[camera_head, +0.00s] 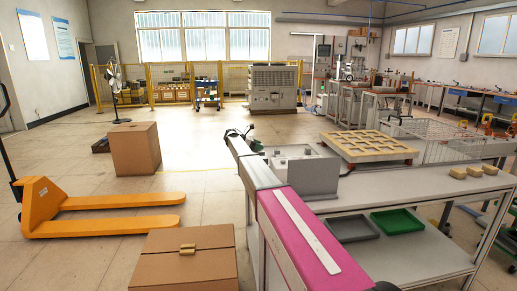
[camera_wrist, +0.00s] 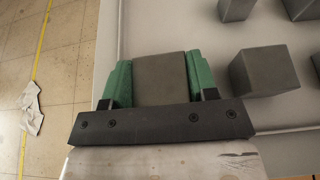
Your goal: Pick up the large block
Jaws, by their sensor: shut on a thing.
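My gripper (camera_wrist: 158,66) has two green fingers, and they are closed on the left and right sides of a dark grey block (camera_wrist: 160,82) in the wrist view. The held block's lower part is hidden by the black gripper bar. Other grey blocks lie on the pale table to the right: one close by (camera_wrist: 263,73) and one further up (camera_wrist: 237,9), with more cut off at the right edge. In the head view, my gripper is small at the table's far left end, and I cannot make out the held block there.
The grey worktable (camera_head: 420,190) carries a wooden grid tray (camera_head: 370,146), a wire basket (camera_head: 450,143) and tan blocks. Grey (camera_head: 350,229) and green (camera_head: 397,221) trays sit on a lower shelf. An orange pallet jack (camera_head: 95,205) and cardboard boxes (camera_head: 136,150) stand left on the floor.

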